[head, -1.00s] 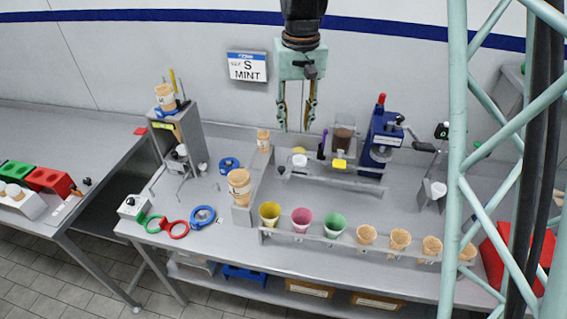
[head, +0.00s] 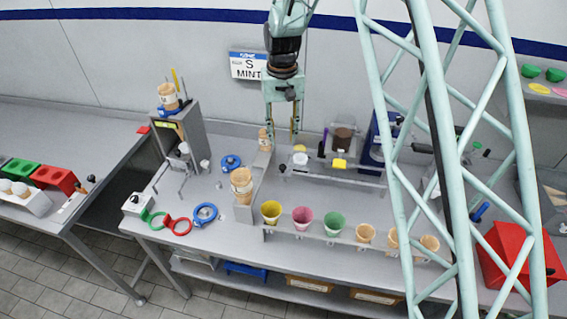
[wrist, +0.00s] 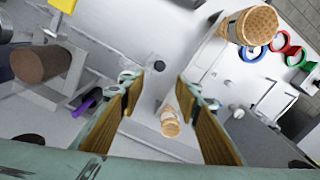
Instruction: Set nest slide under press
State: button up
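The blue press (head: 376,143) stands at the back right of the bench in the head view, largely hidden behind my lattice column. In front of it is a metal rail (head: 350,183) with a yellow block (head: 339,164) and a white cup (head: 300,159) near it. I cannot tell for sure which part is the nest slide. A brown cylinder (head: 343,138) stands beside the press; it also shows in the wrist view (wrist: 42,63). My gripper (head: 284,140) is open and empty, pointing down above the back of the bench, left of the press. Its fingers are spread in the wrist view (wrist: 157,92).
A small cone stack (head: 265,140) stands close to my gripper, and a larger one (head: 241,182) nearer the front. Coloured cups (head: 302,216) and waffle cones (head: 365,233) stand in the front rack. A dispenser (head: 190,135) rises at left. Blue rings lie flat.

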aim_at(283, 166)
jog(key=shift+f, duration=0.15)
dwell(0.3)
jog(key=shift+f+p, duration=0.7)
jog(key=shift+f, duration=6.05)
grip_shut()
